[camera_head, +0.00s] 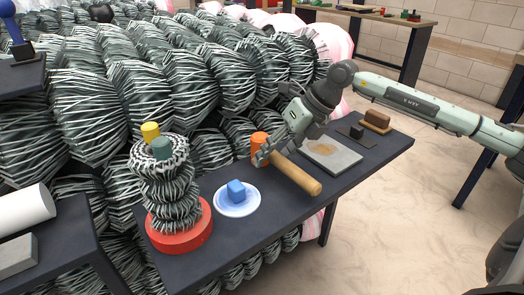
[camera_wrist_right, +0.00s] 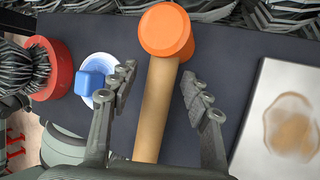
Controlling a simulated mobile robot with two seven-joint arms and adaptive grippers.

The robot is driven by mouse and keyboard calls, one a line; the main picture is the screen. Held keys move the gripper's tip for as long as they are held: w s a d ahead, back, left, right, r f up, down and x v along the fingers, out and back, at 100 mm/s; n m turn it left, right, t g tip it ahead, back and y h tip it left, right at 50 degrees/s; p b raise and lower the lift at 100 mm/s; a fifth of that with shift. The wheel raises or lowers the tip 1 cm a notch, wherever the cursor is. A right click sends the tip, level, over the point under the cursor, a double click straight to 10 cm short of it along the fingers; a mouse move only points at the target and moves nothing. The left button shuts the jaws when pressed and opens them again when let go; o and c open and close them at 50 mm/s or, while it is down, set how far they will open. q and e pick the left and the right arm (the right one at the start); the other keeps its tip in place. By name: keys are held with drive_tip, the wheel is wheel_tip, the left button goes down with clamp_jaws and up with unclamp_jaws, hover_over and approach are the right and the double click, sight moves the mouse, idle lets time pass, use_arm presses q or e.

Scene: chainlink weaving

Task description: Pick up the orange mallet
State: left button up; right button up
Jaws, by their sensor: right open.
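The orange mallet lies on the dark table. Its orange head (camera_head: 259,141) is toward the back and its wooden handle (camera_head: 299,177) points to the front right. In the right wrist view the orange head (camera_wrist_right: 166,30) is at the top and the handle (camera_wrist_right: 155,110) runs down between the fingers. My right gripper (camera_head: 264,157) is at the mallet, close to the head. In the right wrist view my right gripper (camera_wrist_right: 158,80) is open, one finger on each side of the handle, with gaps visible. I cannot tell its exact height over the handle. My left gripper is not in view.
A white-blue plate (camera_head: 237,208) with a blue block (camera_head: 236,190) is left of the mallet. A red round base (camera_head: 182,239) carries a stack of woven rings. A grey slab (camera_head: 333,155) lies right, with brushes (camera_head: 376,121) beyond. Chainlink rolls (camera_head: 200,75) stand behind.

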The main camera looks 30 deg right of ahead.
clamp_jaws()
drive_tip(key=shift+r, duration=0.1)
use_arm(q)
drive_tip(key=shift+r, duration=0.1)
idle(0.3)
use_arm(e)
drive_tip(key=shift+r, duration=0.65)
wheel_tip(320, 180, up, 3)
drive_tip(key=shift+w+f, duration=0.1)
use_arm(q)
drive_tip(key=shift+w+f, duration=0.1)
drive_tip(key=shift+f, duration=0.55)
use_arm(e)
drive_tip(key=s+a+r, duration=0.5)
drive_tip(key=a+r, duration=0.1)
drive_tip(key=a, duration=0.4)
drive_tip(key=shift+s+a+r, duration=0.2)
drive_tip(key=shift+r, duration=0.2)
